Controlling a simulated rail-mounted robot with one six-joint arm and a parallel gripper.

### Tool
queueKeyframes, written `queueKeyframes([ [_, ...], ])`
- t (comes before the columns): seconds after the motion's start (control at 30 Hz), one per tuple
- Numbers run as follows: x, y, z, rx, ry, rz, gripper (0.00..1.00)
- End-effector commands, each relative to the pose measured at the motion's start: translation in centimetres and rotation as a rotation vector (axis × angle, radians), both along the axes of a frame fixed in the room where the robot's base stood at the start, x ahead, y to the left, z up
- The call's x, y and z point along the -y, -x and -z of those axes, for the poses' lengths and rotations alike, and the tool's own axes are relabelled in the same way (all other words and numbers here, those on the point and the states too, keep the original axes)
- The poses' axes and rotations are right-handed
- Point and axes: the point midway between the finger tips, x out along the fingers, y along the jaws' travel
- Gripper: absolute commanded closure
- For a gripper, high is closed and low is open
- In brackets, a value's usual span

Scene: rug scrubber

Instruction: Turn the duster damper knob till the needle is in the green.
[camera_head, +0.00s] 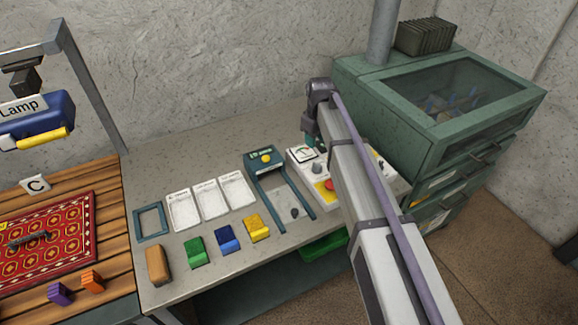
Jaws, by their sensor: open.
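A white control panel (301,170) stands on the grey bench beside the green cabinet. Its small gauge (303,152) has a white face with some green on it; the needle is too small to read. A grey round knob (317,168) sits just below the gauge. A red button (329,184) on a yellow patch is below that. My gripper (316,145) hangs from the wrist at the panel's back edge, close to the gauge and above the knob, apart from it as far as I can tell. It is open and small in view. My arm hides the panel's middle.
A green cabinet (400,115) with a glass lid stands right of the panel. A teal-railed fixture (264,157) is close on the left. White trays (209,198), coloured blocks (227,238) and a red rug (50,240) lie further left. The bench's back strip is clear.

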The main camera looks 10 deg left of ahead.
Motion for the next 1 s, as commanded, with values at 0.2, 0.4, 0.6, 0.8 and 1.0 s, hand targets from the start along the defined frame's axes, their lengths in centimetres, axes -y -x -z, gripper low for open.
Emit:
queueKeyframes([
  [0.2,0.2,0.4,0.7,0.000,0.000,-0.021,0.57],
  [0.4,0.3,0.4,4.3,0.000,0.000,-0.019,0.57],
  [0.6,0.3,0.4,9.1,0.000,0.000,-0.018,0.57],
  [0.8,0.3,0.4,11.1,0.000,0.000,-0.017,0.57],
  [1.0,0.3,0.4,10.8,0.000,0.000,-0.017,0.57],
])
